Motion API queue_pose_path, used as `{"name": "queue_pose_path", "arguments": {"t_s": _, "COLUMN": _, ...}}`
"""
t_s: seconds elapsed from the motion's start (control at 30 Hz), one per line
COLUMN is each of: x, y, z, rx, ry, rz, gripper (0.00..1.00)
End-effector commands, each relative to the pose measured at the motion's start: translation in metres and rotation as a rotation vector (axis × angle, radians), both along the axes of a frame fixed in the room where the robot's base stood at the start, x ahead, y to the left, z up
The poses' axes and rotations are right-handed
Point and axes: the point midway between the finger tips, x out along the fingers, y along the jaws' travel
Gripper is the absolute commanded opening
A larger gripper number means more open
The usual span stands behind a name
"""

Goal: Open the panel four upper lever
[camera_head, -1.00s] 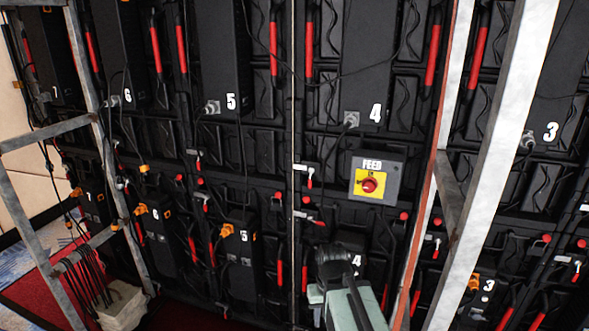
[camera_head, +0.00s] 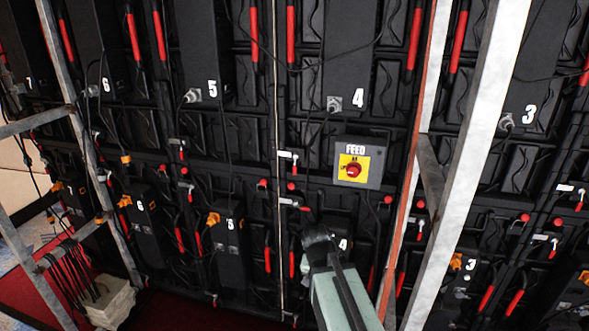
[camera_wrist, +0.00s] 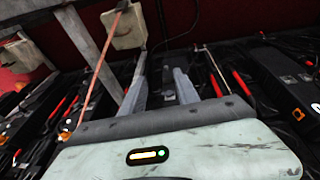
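The wall panel marked 4 (camera_head: 352,60) stands upright at centre in the head view. Left of the FEED box are two small levers with pale plates and red handles. The upper lever (camera_head: 294,168) has its handle hanging down. The lower lever (camera_head: 295,203) lies nearly level, its red end pointing right. I cannot tell for sure which is the task's lever. My gripper (camera_head: 317,238) is just below and right of the lower lever, in front of the lower box marked 4; contact is unclear. In the wrist view my gripper (camera_wrist: 160,75) has its two fingers apart with nothing between them.
The FEED box (camera_head: 358,162) with a red knob on yellow is right of the levers. A slanted metal frame post (camera_head: 475,165) stands right of my arm; another frame (camera_head: 75,150) stands left. Cables hang across the panels. A pale block (camera_head: 108,300) sits on red carpet.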

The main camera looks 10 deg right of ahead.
Motion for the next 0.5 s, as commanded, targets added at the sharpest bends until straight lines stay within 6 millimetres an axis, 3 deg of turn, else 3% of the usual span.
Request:
{"name": "queue_pose_path", "arguments": {"t_s": 0.1, "x": 0.076, "y": -0.053, "z": 0.033, "rx": -0.188, "ry": -0.291, "rz": -0.230, "gripper": 0.37}}
{"name": "queue_pose_path", "arguments": {"t_s": 0.23, "x": 0.166, "y": -0.077, "z": 0.100, "rx": -0.342, "ry": -0.698, "rz": -0.325, "gripper": 0.37}}
{"name": "queue_pose_path", "arguments": {"t_s": 0.33, "x": 0.230, "y": -0.055, "z": 0.157, "rx": -0.395, "ry": -0.984, "rz": -0.253, "gripper": 0.37}}
{"name": "queue_pose_path", "arguments": {"t_s": 0.4, "x": 0.263, "y": -0.026, "z": 0.186, "rx": -0.416, "ry": -1.115, "rz": -0.157, "gripper": 0.37}}
{"name": "queue_pose_path", "arguments": {"t_s": 0.5, "x": 0.293, "y": 0.016, "z": 0.210, "rx": -0.473, "ry": -1.204, "rz": -0.006, "gripper": 0.37}}
